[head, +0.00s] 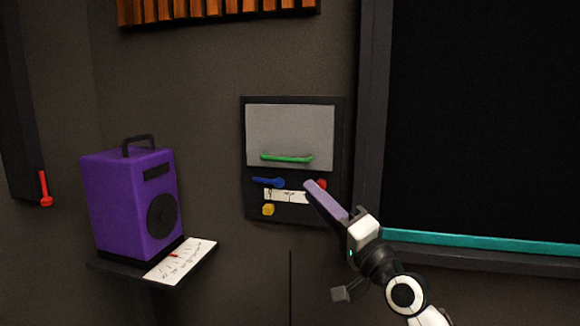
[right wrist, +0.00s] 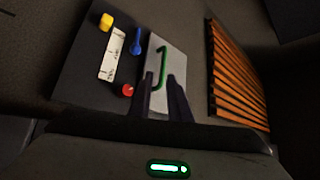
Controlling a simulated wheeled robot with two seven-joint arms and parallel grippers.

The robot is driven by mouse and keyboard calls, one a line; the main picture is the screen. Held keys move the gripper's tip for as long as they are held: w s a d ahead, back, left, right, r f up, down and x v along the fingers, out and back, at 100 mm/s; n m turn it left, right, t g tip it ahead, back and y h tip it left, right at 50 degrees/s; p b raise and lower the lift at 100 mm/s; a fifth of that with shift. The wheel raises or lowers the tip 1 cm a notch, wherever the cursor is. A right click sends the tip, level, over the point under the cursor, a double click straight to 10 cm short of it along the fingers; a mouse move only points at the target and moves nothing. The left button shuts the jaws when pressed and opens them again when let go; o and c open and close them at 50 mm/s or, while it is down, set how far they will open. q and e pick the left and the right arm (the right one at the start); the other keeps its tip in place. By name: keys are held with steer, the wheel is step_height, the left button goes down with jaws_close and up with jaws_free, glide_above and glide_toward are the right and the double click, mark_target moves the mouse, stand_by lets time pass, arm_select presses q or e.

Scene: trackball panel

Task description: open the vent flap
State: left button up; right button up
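The vent flap looks to be the light grey plate (head: 290,130) on the dark wall panel (head: 253,205); it appears closed, lying flat. A green bar handle (head: 287,158) runs along its lower edge; in the right wrist view the handle (right wrist: 161,68) shows between and beyond my fingertips. My right gripper (head: 314,186) is in front of the panel, below and right of the handle. In the right wrist view its two fingers (right wrist: 163,78) stand apart with nothing between them. I cannot tell the exact distance to the handle. My left gripper is not in view.
Below the flap are a blue lever (head: 269,182), a red knob (head: 321,184), a yellow knob (head: 268,210) and a white scale strip (head: 285,196). A purple speaker (head: 130,205) stands on a small shelf at left. A dark framed board (head: 485,120) is at right.

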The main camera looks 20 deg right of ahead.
glide_toward(290, 165)
steer(key=w+a+r, duration=0.4)
steer(key=r, duration=0.1)
steer(key=shift+w+a, duration=0.1)
steer(key=shift+w, duration=0.2)
jaws_close()
